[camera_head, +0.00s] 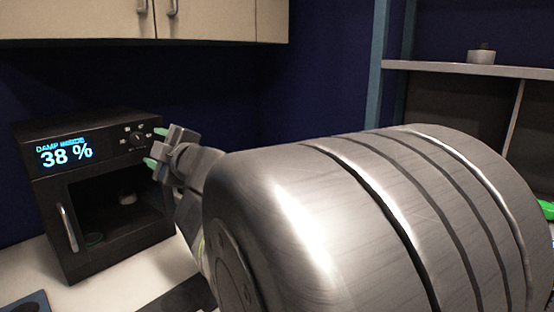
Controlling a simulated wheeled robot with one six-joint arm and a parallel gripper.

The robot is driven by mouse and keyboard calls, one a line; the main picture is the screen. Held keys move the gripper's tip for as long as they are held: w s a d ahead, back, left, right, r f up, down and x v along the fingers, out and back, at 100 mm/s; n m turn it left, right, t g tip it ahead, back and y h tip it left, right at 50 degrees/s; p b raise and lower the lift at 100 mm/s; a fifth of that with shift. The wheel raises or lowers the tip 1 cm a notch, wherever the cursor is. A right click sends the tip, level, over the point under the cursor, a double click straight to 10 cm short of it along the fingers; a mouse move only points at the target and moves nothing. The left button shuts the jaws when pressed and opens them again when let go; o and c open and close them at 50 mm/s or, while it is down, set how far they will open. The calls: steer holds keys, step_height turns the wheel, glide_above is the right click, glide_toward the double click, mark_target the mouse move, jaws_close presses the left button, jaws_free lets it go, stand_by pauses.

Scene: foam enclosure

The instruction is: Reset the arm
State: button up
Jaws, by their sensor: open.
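My gripper (157,147) is open, with green-tipped fingers, beside the right front of a black box-shaped device (96,175). Its fingertips appear close to the knob (137,139) on the device's upper panel; I cannot tell whether they touch it. My arm's large metal link fills the middle and right of the view and hides much of the counter. The device's display (66,152) reads 38 %. A vertical handle (68,228) is on the left.
Cream cabinets (215,18) hang above the device. The white counter (115,283) shows at lower left, with a dark panel at its corner. At right, a shelf (440,68) holds a small potted plant (481,55). A bright green item (546,209) shows at the right edge.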

mark_target(141, 140)
steer(key=x, duration=0.7)
steer(key=shift+w+b, duration=0.15)
steer(key=shift+b, duration=0.25)
